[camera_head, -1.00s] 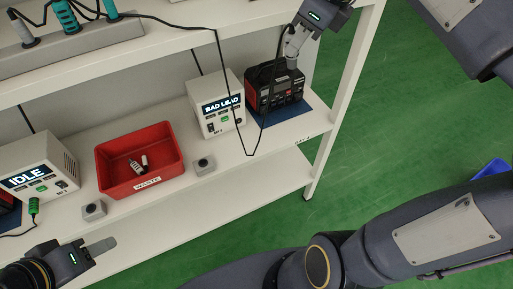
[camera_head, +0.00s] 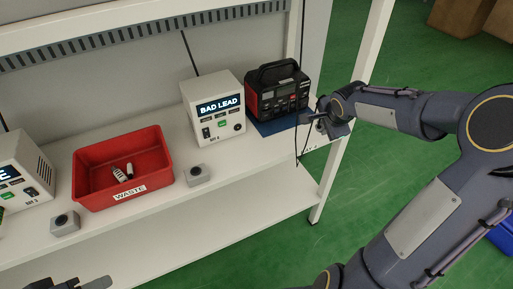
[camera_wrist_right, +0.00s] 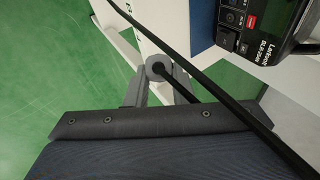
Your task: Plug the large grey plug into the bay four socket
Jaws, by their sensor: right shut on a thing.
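The large grey plug (camera_wrist_right: 157,66) shows end-on between the fingers of my right gripper (camera_wrist_right: 160,85) in the right wrist view. A black cable runs from it across the view. In the head view my right gripper (camera_head: 318,124) is shut on it just off the right end of the bench shelf, beside a black and red power station (camera_head: 277,94). The plug is too small there to make out. The power station stands on a blue mat; its front faces the shelf edge. My left gripper (camera_head: 82,284) is partly cut off at the bottom left.
A white tester box (camera_head: 217,112) reading "BAD LEAD" stands left of the power station. A red waste bin (camera_head: 122,190) holds small plug pieces. A shelf post (camera_head: 345,130) rises beside my right arm.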

